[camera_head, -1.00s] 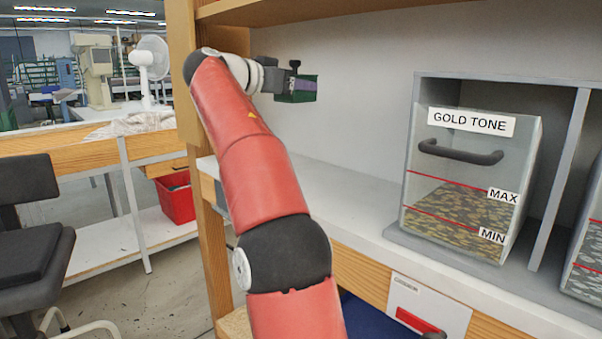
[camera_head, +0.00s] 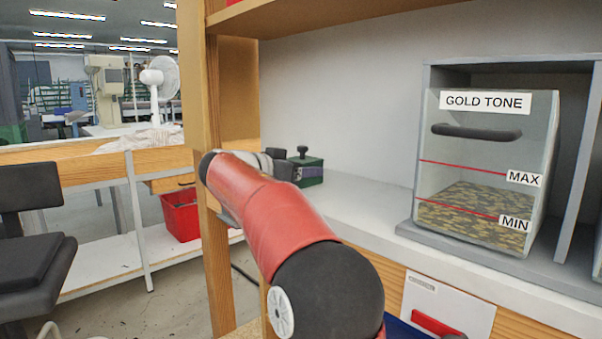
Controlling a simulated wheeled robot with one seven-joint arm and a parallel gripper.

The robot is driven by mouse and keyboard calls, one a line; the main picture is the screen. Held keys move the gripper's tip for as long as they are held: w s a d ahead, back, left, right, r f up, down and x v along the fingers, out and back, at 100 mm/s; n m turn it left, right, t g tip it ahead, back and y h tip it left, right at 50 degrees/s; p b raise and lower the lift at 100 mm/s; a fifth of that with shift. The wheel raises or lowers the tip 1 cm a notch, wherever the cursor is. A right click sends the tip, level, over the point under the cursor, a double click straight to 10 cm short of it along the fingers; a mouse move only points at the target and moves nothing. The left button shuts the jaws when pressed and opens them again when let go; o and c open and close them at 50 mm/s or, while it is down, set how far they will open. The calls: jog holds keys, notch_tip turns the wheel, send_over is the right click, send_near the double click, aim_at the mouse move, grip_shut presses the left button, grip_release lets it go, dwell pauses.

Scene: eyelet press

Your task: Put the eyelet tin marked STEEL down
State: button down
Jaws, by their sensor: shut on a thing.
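A small dark green tin (camera_head: 311,174) with a black knob on top is at the left end of the white bench top (camera_head: 352,198). No marking on it can be read. My gripper (camera_head: 292,170) is shut on this tin, reaching it from the left. My red arm hides most of the gripper and part of the tin. The tin looks upright and low, at or just above the bench top; I cannot tell whether its base touches.
A clear bin marked GOLD TONE (camera_head: 484,160) with a black handle stands in a grey rack at the right. A wooden post (camera_head: 208,190) rises left of the tin, and a wooden shelf (camera_head: 340,14) runs above. The bench top between tin and rack is clear.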

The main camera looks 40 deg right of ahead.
jog(key=shift+f, duration=0.1)
jog(key=shift+c, duration=2)
grip_release()
jog(key=shift+r, duration=0.2)
jog(key=v, duration=1.2)
jog(key=shift+f, duration=0.15)
